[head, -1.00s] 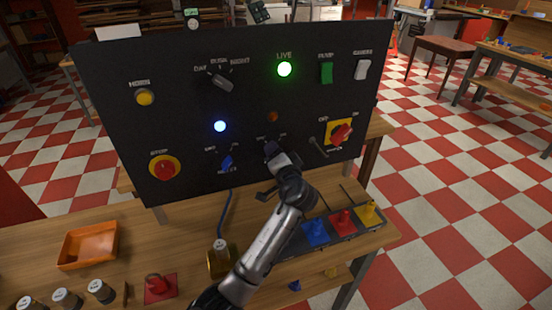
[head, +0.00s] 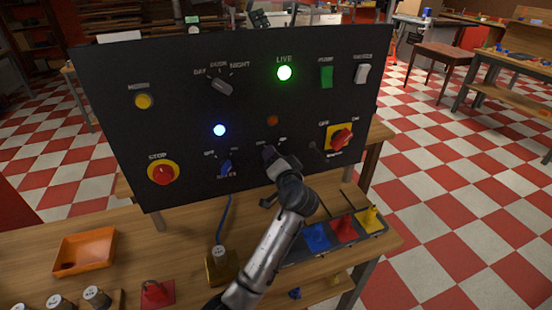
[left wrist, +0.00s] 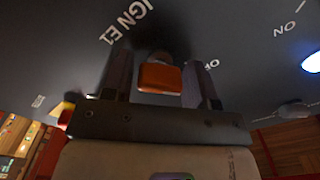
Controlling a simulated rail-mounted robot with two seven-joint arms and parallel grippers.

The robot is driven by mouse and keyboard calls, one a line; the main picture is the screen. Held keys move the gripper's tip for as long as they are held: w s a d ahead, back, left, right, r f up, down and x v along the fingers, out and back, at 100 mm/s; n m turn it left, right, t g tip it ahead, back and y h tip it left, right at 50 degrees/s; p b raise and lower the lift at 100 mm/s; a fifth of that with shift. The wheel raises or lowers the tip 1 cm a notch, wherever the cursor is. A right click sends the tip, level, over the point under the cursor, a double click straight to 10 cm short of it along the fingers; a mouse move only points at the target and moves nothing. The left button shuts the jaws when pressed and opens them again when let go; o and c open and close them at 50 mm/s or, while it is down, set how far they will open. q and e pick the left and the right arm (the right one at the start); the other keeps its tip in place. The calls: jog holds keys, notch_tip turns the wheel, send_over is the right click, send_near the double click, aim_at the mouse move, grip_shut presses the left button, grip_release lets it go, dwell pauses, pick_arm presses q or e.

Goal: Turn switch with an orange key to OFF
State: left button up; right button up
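The orange key (left wrist: 160,78) sits in a switch on the black panel, under the label IGN E1 in the left wrist view. My left gripper (left wrist: 162,85) is open with one finger on each side of the key. My right gripper is not in view.
The panel (head: 120,120) also carries a blue switch (head: 226,168), a lit blue lamp (head: 219,130), a red STOP button (head: 163,172) and a red rotary knob (head: 341,138). An orange tray (head: 85,250) and a stand with coloured pieces (head: 343,228) are on the table.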

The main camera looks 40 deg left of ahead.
pick_arm(q)
jog(key=shift+o, duration=1.2)
jog(key=p+v, duration=0.1)
jog(key=v, duration=1.3)
jog(key=shift+p, duration=0.4)
jog(key=shift+a, duration=0.15)
